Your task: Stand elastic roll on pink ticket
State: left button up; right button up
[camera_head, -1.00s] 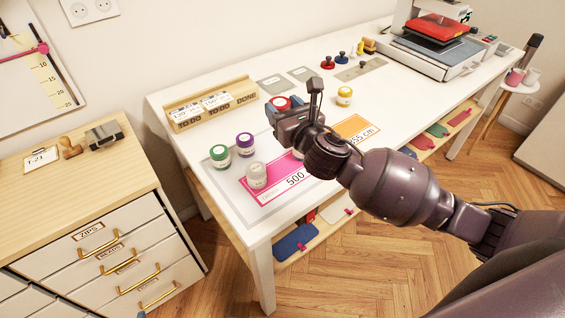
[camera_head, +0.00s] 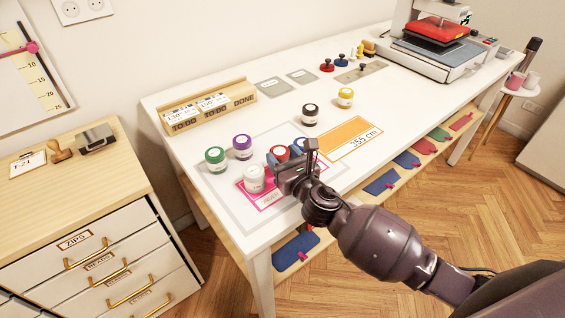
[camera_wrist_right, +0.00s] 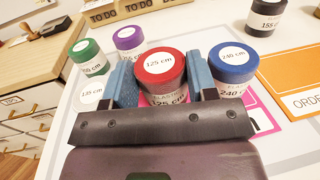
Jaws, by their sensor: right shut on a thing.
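My right gripper (camera_head: 288,166) is shut on the red-topped elastic roll (camera_head: 279,154), labelled 125 cm. In the right wrist view the roll (camera_wrist_right: 163,79) is upright between the blue finger pads. The pink ticket (camera_head: 263,200) lies on the table under and around the gripper, mostly hidden. A white roll (camera_head: 254,179) stands at the ticket's left part, close to the gripper. A blue-topped roll (camera_wrist_right: 232,68) stands just right of the gripper in the wrist view. Whether the red roll touches the ticket cannot be told. My left gripper is not in view.
Green (camera_head: 215,159) and purple (camera_head: 243,147) rolls stand to the left. Black (camera_head: 310,114) and yellow (camera_head: 345,97) rolls stand farther back. The orange ticket (camera_head: 352,138) lies to the right. A wooden TO DO/DONE rack (camera_head: 208,106) stands behind.

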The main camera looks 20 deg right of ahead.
jog(key=shift+f, duration=0.8)
jog(key=shift+r, duration=0.1)
jog(key=o, duration=0.6)
jog(key=shift+r, duration=0.1)
jog(key=s, duration=0.4)
jog(key=s+d, duration=0.1)
jog(key=s, duration=0.3)
jog(key=s+d, duration=0.1)
jog(key=s, duration=0.2)
jog(key=shift+s+d, duration=0.15)
jog(key=shift+s, duration=0.25)
